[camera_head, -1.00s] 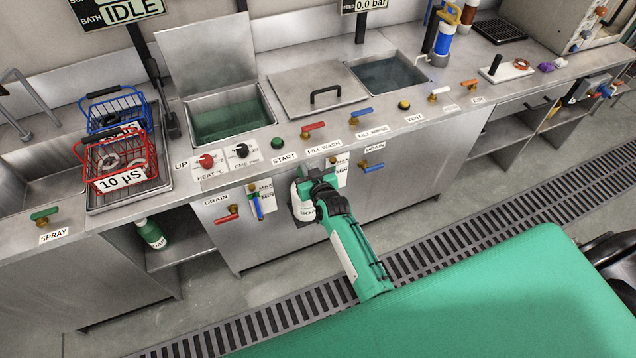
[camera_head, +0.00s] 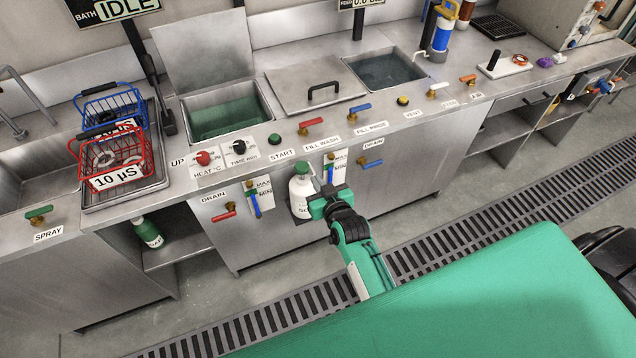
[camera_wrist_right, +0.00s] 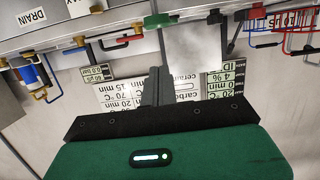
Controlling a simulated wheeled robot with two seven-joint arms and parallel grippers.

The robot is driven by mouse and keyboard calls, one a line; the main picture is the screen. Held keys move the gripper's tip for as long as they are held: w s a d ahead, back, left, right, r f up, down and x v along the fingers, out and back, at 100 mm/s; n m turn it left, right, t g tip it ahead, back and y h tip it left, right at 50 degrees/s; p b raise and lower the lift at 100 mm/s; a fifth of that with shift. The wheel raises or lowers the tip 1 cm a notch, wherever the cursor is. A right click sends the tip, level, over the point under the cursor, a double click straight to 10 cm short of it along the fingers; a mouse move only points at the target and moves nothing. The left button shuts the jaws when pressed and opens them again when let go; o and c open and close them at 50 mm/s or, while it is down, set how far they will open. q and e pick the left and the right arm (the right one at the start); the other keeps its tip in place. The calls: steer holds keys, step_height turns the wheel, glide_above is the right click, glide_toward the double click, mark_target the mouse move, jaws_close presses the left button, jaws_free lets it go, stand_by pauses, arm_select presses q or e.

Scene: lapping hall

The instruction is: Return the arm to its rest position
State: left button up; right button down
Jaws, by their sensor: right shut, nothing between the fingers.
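My right arm (camera_head: 362,255) reaches up over the green surface toward the front of the steel wash bench (camera_head: 420,140). Its gripper (camera_head: 322,178) is beside a white bottle with a green cap (camera_head: 301,193), to the bottle's right in the head view. In the right wrist view the dark fingers (camera_wrist_right: 155,88) are together, with nothing between them. The green gripper body fills the bottom of that view. My left gripper is in neither view.
Valve handles, including a blue one (camera_head: 370,162) and a red one (camera_head: 224,216), stick out from the bench front. A red basket (camera_head: 118,162) and a blue basket (camera_head: 110,110) stand at the left. A floor grate (camera_head: 500,218) runs below; the floor before the bench is clear.

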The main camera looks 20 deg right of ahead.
steer(key=shift+f, duration=0.1)
stand_by(0.7)
steer(key=s+a+f+g, duration=0.15)
steer(key=s+f, duration=0.35)
steer(key=f, duration=0.5)
steer(key=s+f+n+g, duration=0.1)
steer(key=s+f+g, duration=0.2)
steer(key=s+f, duration=0.5)
steer(key=s+f+g, duration=0.3)
steer(key=f, duration=0.9)
steer(key=s+d+f+g, duration=0.2)
steer(key=s+f, duration=0.4)
steer(key=s, duration=0.5)
steer(key=s+d+f+g, duration=0.2)
steer(key=s+f, duration=0.3)
steer(key=s, duration=0.6)
steer(key=s+d+f+n+g, duration=0.1)
steer(key=s+f, duration=0.5)
steer(key=s, duration=0.6)
steer(key=shift+d+f+g+h, duration=0.3)
steer(key=shift+d+g, duration=0.55)
steer(key=shift+d, duration=0.2)
steer(key=shift+w, duration=0.1)
